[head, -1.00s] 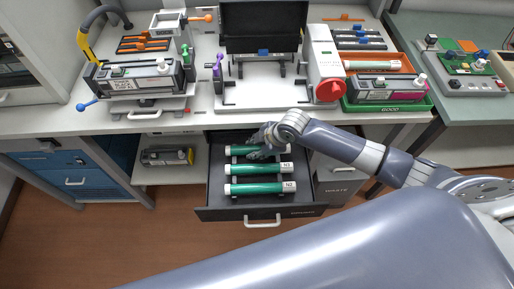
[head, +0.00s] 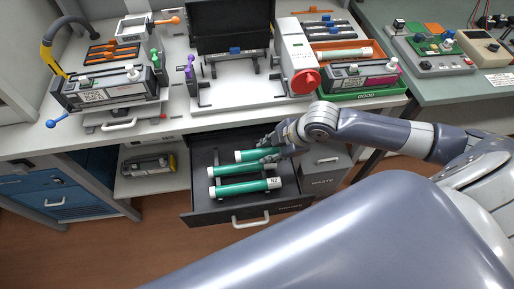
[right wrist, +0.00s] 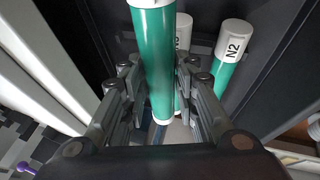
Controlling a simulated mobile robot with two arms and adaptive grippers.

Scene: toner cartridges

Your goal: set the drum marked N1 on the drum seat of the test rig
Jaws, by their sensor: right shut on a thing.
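My right gripper (head: 268,151) is shut on a green drum with white ends (head: 248,156), over the back of the open drawer (head: 200,207). In the right wrist view the held drum (right wrist: 158,60) stands between the fingers, nearer the camera than the others. No label shows on it, so I cannot read its mark. The drum marked N2 (head: 240,188) lies in front. The white rig (head: 232,97) with black brackets and a dark panel stands on the bench. My left gripper is not in view.
A white unit with a red knob (head: 305,81) stands right of the rig, beside a green tray (head: 366,94) with a cartridge. Another cartridge (head: 112,90) stands at the left. The bench edge overhangs the drawer. A waste bin (head: 322,180) is right of the drawer.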

